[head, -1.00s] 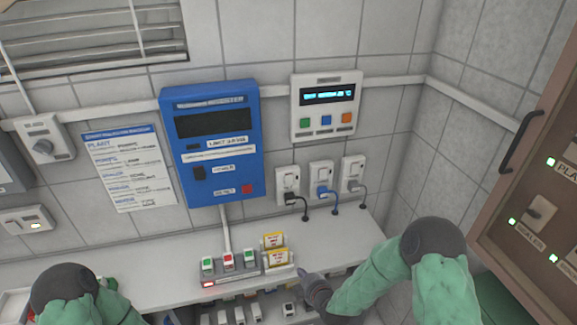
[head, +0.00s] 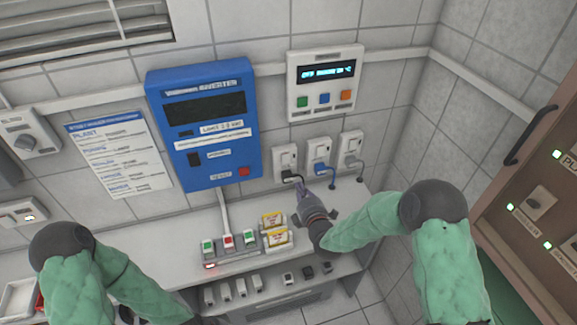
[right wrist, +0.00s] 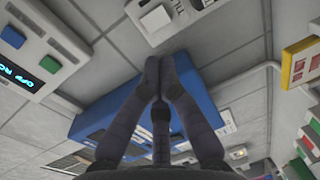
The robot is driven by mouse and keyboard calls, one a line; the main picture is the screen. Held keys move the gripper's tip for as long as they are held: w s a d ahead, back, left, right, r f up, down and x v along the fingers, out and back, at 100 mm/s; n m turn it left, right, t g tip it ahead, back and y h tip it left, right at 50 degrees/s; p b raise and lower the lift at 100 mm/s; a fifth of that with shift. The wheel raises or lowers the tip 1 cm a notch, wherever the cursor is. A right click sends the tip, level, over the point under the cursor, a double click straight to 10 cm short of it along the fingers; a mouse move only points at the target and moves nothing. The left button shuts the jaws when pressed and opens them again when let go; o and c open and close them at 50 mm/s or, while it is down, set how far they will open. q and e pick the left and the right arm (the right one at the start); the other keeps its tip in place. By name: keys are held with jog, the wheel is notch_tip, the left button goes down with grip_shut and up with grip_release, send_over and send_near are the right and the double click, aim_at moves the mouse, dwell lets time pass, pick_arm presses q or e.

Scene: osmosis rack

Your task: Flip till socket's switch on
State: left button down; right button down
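Three white wall sockets stand in a row: the left socket (head: 284,160) with a black plug, the middle socket (head: 320,151) with a blue plug, and the right socket (head: 350,146) with a grey plug. I cannot read a till label, and the switch positions are too small to tell. My right gripper (head: 302,190) is just below the left socket, pointing up toward the wall. In the right wrist view, its fingertips (right wrist: 160,60) are together with nothing between them, just short of a white socket (right wrist: 180,15). My left forearm is at lower left; its gripper is out of view.
A blue inverter box (head: 203,125) hangs left of the sockets, and a white display panel (head: 325,82) above them. The shelf (head: 150,255) holds a switch strip (head: 228,252) and yellow-labelled blocks (head: 275,235). A brown cabinet (head: 500,180) stands at right.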

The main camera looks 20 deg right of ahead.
aim_at(286, 161)
jog(key=w, duration=0.4)
jog(key=w+f, duration=0.1)
jog(key=w, duration=0.7)
jog(key=shift+w+a+f, duration=0.2)
jog(key=shift+w+f, duration=0.1)
